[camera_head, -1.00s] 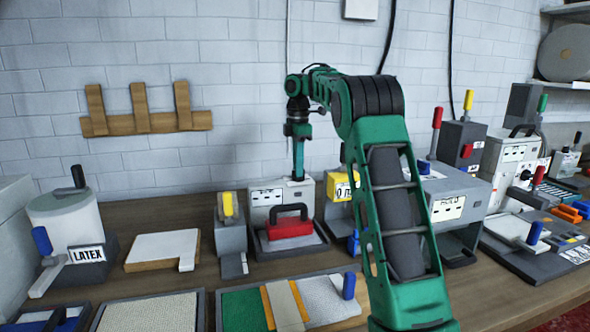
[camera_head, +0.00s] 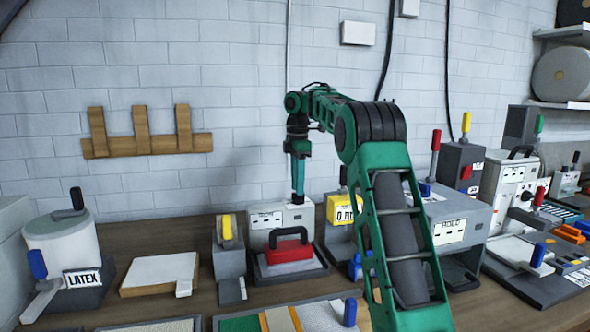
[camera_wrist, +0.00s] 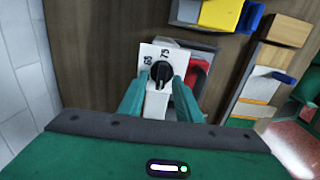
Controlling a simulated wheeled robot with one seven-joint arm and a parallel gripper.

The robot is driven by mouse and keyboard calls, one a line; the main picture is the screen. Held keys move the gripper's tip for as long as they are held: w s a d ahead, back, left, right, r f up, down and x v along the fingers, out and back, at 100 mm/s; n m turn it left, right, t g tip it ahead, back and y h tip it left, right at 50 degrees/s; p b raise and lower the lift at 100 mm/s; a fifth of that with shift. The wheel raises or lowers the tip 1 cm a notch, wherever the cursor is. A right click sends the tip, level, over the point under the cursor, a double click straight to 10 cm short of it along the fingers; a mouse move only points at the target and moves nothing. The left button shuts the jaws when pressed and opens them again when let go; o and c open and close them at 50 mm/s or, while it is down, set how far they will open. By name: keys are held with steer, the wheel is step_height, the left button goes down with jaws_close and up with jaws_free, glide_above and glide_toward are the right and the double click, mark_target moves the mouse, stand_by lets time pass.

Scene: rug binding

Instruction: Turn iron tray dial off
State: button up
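The iron tray unit has a pale box (camera_head: 264,219) at the back and a red iron (camera_head: 288,252) with a black handle on its grey tray. In the wrist view a black dial knob (camera_wrist: 161,71) sits on the box's white top plate (camera_wrist: 150,54), beside printed marks that look like 65 and 75. The knob's pointer lies near the 75 mark. My gripper (camera_wrist: 160,78) is above the plate, its two teal fingers apart on either side of the knob. I cannot tell whether they touch it. In the head view my gripper (camera_head: 298,201) points down at the box top.
A yellow-fronted unit (camera_head: 340,209) stands close on the right, and a grey block with a yellow lever (camera_head: 227,227) on the left. The LATEX pot (camera_head: 63,240) is far left. The brick wall is close behind the box.

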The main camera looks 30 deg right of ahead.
step_height(320, 180, up, 9)
stand_by(0.4)
steer(key=shift+w, duration=0.1)
stand_by(0.3)
steer(key=s+a+f+m, duration=0.25)
steer(key=s+m, duration=0.25)
steer(key=s, duration=0.3)
steer(key=s+a+f+m, duration=0.1)
steer(key=s+a+m, duration=0.3)
steer(key=s, duration=0.3)
steer(key=s+f+m, duration=0.4)
steer(key=s+f, duration=0.2)
steer(key=s, duration=0.4)
steer(key=s+a+f+m, duration=0.1)
steer(key=s+f+m, duration=0.3)
steer(key=s+f, duration=0.3)
steer(key=s+a+f+m, duration=0.1)
steer(key=s+f+m, duration=0.3)
steer(key=s, duration=1.1)
step_height(320, 180, down, 3)
steer(key=shift+s+r, duration=0.1)
steer(key=shift+s, duration=0.1)
